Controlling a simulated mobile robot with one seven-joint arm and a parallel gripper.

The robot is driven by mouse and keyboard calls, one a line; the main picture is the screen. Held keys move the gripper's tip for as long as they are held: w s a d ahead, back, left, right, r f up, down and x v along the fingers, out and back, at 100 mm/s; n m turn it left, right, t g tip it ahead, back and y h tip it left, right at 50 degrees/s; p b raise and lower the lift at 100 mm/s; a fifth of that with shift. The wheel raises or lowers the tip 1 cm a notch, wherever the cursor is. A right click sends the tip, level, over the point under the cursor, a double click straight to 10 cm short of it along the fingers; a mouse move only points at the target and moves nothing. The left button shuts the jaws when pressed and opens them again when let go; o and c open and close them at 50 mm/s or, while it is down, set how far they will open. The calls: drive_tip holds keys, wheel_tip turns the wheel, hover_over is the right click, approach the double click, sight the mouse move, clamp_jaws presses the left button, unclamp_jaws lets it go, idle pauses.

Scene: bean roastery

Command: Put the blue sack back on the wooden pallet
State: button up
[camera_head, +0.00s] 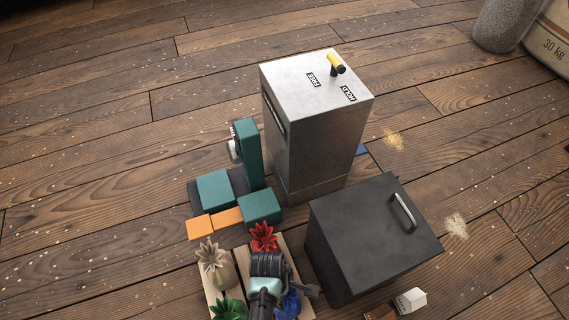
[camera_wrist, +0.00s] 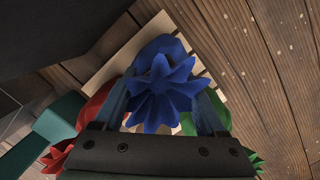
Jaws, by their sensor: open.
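The blue sack (camera_wrist: 160,92), with a gathered star-shaped top, is between the two fingers of my gripper (camera_wrist: 163,104) in the wrist view. The fingers are open on either side of it. It appears upright over the pale wooden pallet (camera_wrist: 124,52); its base is hidden, so I cannot see the contact. In the head view the blue sack (camera_head: 291,304) shows partly behind my gripper (camera_head: 290,288), at the pallet's right side. The pallet (camera_head: 304,271) also carries a red sack (camera_head: 263,238), a beige sack (camera_head: 214,262) and a green sack (camera_head: 229,309).
A dark box with a handle (camera_head: 365,235) stands close right of the pallet. A tall metal cabinet (camera_head: 318,125) with a yellow-tipped lever stands behind. Floor at left is clear.

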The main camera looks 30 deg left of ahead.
wheel_tip(320, 180, up, 12)
drive_tip(key=a+p, duration=0.1)
drive_tip(key=p, duration=0.6)
drive_tip(key=shift+a, duration=0.4)
drive_tip(key=shift+s, duration=0.1)
